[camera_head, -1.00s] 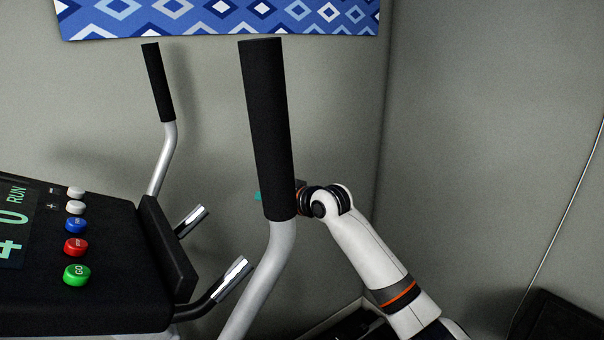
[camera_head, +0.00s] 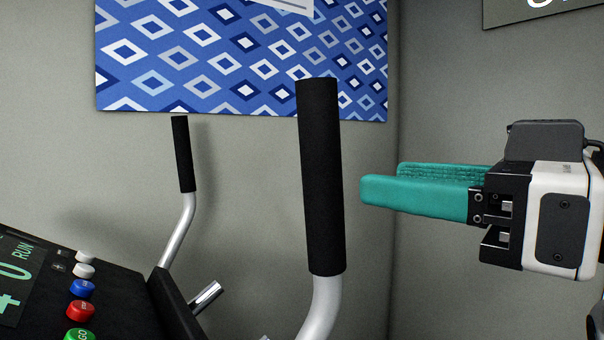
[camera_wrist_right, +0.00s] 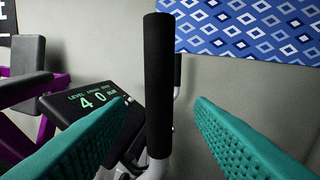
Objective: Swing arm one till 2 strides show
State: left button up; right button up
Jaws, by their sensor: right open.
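The near swing arm (camera_head: 320,180) has a black foam grip on a silver bent tube and stands upright in the middle of the head view. A second swing arm (camera_head: 183,155) stands farther back to the left. The console (camera_head: 30,270) shows a green 4 and 0 with the word RUN; in the right wrist view its display (camera_wrist_right: 95,98) reads 4 0. My right gripper (camera_head: 415,188) has teal fingers and is open, to the right of the near grip and apart from it. In the wrist view the grip (camera_wrist_right: 158,85) stands between the fingers, farther ahead. My left gripper is out of view.
Coloured buttons (camera_head: 82,288) line the console's right edge. A short fixed handle (camera_head: 206,296) sticks up beside the console. A blue diamond-patterned hanging (camera_head: 240,65) is on the wall behind. Purple-framed equipment (camera_wrist_right: 45,130) stands at the left in the wrist view.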

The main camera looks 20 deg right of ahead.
aim_at(307, 171)
jog(key=p+x, duration=0.2)
jog(key=x, duration=0.9)
jog(key=shift+a+r, duration=0.1)
grip_shut()
jog(key=shift+p, duration=0.3)
